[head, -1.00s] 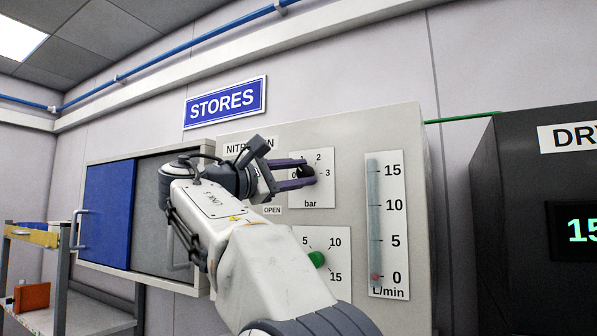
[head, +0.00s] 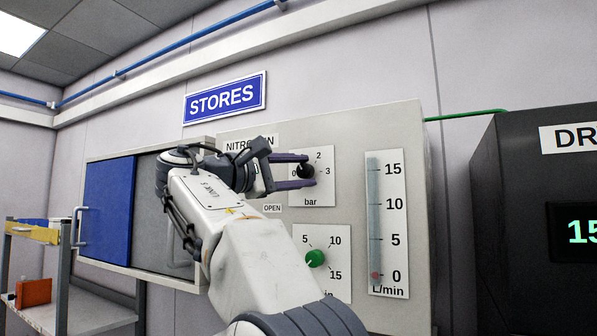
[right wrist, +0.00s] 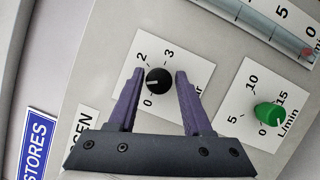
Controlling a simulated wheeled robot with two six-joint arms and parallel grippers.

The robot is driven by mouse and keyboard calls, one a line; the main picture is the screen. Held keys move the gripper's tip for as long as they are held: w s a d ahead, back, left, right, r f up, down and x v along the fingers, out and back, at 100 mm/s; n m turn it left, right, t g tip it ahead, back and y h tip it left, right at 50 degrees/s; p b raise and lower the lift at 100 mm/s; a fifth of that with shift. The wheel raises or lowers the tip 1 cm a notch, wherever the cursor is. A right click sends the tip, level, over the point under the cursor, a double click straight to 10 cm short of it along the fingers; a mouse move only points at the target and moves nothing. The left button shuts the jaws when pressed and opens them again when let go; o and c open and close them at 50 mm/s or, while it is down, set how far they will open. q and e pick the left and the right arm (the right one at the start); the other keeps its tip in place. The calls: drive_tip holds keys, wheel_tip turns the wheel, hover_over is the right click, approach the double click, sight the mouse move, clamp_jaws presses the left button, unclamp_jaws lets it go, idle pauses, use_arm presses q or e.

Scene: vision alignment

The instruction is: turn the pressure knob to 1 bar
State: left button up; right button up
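The pressure knob is a small black knob (head: 306,171) on a white bar scale plate (head: 325,198) on the nitrogen panel. My right gripper (head: 311,170) is open, its purple fingers above and below the knob. In the right wrist view, the knob (right wrist: 158,82) sits between the fingertips of the gripper (right wrist: 159,72), with a narrow gap on each side. Its white pointer line points left there, between 0 and 2. The numeral 1 is hidden behind a finger. My left gripper is not in view.
A green flow knob (head: 315,258) is below on its own plate. A flow tube (head: 374,215) stands right of the scale, its red float near 0. A dark dryer cabinet (head: 520,250) is at the right, a blue sliding door (head: 108,213) at the left.

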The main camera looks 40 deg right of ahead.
drive_tip(key=shift+o, duration=0.5)
drive_tip(key=shift+a, duration=0.25)
drive_tip(key=a+f+b, duration=0.1)
drive_tip(key=a, duration=0.9)
drive_tip(key=shift+f+b, duration=0.15)
drive_tip(key=shift+b, duration=0.2)
drive_tip(key=shift+s, duration=0.1)
